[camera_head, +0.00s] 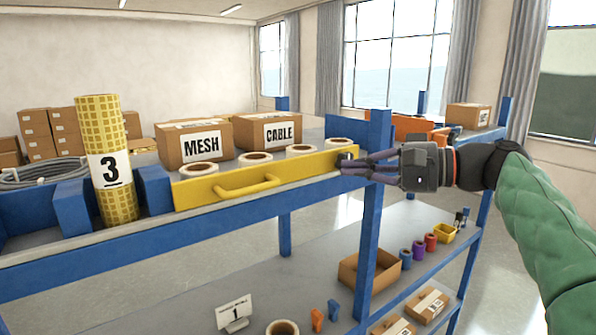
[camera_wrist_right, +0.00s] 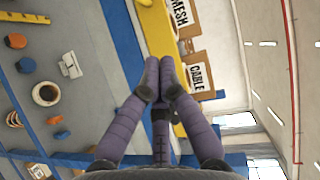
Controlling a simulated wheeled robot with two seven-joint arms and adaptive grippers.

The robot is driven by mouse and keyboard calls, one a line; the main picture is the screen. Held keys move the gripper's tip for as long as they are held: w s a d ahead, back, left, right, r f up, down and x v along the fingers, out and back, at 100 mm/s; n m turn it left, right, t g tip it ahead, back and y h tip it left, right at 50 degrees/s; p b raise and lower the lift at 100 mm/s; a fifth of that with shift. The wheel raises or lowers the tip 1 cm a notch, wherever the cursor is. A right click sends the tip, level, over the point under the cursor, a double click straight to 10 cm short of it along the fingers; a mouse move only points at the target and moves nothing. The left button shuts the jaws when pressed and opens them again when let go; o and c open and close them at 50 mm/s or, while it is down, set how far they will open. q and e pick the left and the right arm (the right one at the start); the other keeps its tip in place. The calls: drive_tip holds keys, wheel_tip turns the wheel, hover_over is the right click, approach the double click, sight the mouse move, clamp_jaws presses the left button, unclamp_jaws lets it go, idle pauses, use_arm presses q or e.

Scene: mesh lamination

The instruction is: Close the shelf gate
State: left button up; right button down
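The shelf gate (camera_head: 290,171) is a yellow bar with a yellow handle (camera_head: 247,187). It stretches along the front edge of the upper blue shelf, from a blue block at its left to near the blue post at its right. My right gripper (camera_head: 345,170) is at the gate's right end, in front of the post, with its fingers pointing left. In the right wrist view, the fingertips (camera_wrist_right: 160,66) meet with nothing visible between them, beside the yellow gate (camera_wrist_right: 157,30). Whether they touch the gate is unclear. My left gripper is out of view.
Behind the gate stand tape rolls (camera_head: 256,158) and boxes marked MESH (camera_head: 194,143) and CABLE (camera_head: 270,132). A yellow mesh roll (camera_head: 102,130) stands upright at left. The blue post (camera_head: 373,220) is close to my right gripper. The lower shelf (camera_head: 225,285) holds small goods.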

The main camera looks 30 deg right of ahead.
sight(272, 175)
drive_tip(key=p+x, duration=0.1)
drive_tip(key=x, duration=0.2)
drive_tip(key=s+a+x, duration=0.1)
drive_tip(key=x, duration=0.2)
drive_tip(key=p+x, duration=0.1)
drive_tip(key=x, duration=0.2)
drive_tip(key=shift+a+f+p, duration=0.15)
drive_tip(key=shift+a+p, duration=0.15)
drive_tip(key=shift+a, duration=0.2)
drive_tip(key=shift+s+a+f, duration=0.1)
drive_tip(key=shift+a, duration=0.1)
drive_tip(key=shift+a, duration=0.1)
